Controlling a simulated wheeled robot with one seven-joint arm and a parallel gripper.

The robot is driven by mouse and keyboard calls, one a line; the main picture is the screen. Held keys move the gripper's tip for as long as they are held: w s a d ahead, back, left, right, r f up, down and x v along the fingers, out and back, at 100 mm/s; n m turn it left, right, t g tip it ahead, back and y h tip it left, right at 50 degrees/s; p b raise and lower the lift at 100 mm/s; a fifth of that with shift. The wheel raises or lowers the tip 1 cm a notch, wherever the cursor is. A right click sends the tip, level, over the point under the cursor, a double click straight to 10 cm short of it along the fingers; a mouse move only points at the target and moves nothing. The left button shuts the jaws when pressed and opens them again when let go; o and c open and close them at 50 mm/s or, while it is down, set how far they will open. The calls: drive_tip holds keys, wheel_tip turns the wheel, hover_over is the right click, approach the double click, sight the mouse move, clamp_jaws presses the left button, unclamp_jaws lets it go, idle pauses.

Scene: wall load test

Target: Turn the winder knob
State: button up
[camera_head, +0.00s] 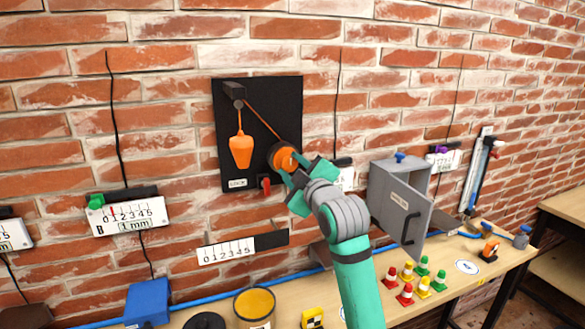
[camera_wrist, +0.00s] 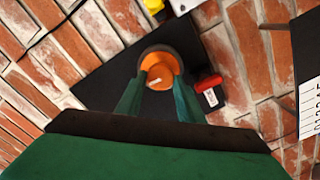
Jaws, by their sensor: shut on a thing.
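The orange winder knob (camera_head: 284,158) is on the lower right of a black wall panel (camera_head: 222,150). In the wrist view the knob (camera_wrist: 160,72) shows as a round orange face with a small pale mark. My gripper (camera_head: 298,170) reaches it from the lower right, and its green fingers (camera_wrist: 160,90) are shut on the knob from both sides. A cord (camera_head: 262,120) runs from the winder up to a pulley (camera_head: 238,103), and an orange weight (camera_head: 240,150) hangs from it. A red lock lever (camera_head: 266,187) sits just below the knob, beside a LOCK label (camera_head: 237,183).
A grey cabinet (camera_head: 385,190) with its door (camera_head: 408,215) ajar is right of my arm. A white scale (camera_head: 226,251) is on the wall below the panel. The bench below holds small coloured cones (camera_head: 405,294), a yellow-topped tin (camera_head: 254,303) and a blue box (camera_head: 147,302).

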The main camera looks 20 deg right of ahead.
drive_tip(key=o, duration=1)
drive_tip(key=shift+o, duration=0.2)
drive_tip(key=s, duration=1)
drive_tip(key=shift+s+d, duration=0.15)
drive_tip(key=shift+s, duration=0.25)
